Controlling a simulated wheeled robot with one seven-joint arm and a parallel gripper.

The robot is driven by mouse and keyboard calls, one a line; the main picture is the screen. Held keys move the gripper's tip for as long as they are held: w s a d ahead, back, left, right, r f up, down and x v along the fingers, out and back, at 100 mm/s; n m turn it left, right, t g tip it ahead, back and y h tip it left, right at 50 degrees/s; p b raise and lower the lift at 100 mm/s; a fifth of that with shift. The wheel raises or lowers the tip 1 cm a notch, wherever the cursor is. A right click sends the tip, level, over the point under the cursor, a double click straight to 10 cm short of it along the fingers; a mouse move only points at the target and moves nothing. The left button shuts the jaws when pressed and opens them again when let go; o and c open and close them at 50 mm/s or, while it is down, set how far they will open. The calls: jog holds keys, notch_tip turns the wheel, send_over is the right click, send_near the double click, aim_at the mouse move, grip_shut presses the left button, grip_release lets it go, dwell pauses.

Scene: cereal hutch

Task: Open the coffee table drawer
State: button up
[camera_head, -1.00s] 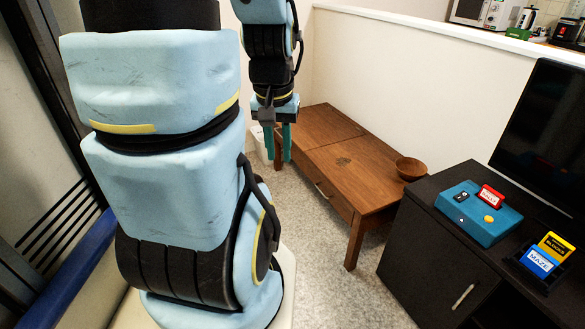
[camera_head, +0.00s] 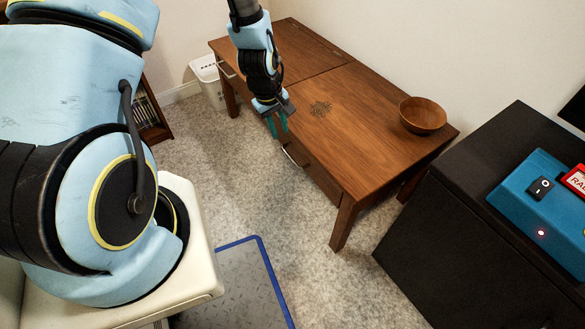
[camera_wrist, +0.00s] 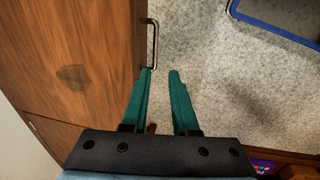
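The wooden coffee table (camera_head: 375,125) stands against the back wall, its top at the left in the wrist view (camera_wrist: 60,50). Its near drawer (camera_head: 316,176) looks shut. The drawer has a metal bar handle (camera_head: 294,156), which also shows in the wrist view (camera_wrist: 152,42). My gripper (camera_head: 278,127) is over the front edge of the table, close to the handle. In the wrist view my gripper (camera_wrist: 162,72) has its green fingers apart with nothing between them. The left fingertip is close to the handle's end; I cannot tell if they touch.
A wooden bowl (camera_head: 422,115) sits on the table's right end. A black cabinet (camera_head: 465,205) with a blue console (camera_head: 540,200) stands at the right. Speckled floor (camera_head: 235,165) in front is clear.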

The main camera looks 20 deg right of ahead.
send_near(294, 162)
jog(key=f, duration=0.2)
jog(key=d+f+b, duration=0.1)
jog(key=f, duration=0.4)
jog(key=shift+w+d+f, duration=0.15)
jog(key=shift+d+f, duration=0.15)
grip_shut()
dwell(1.2)
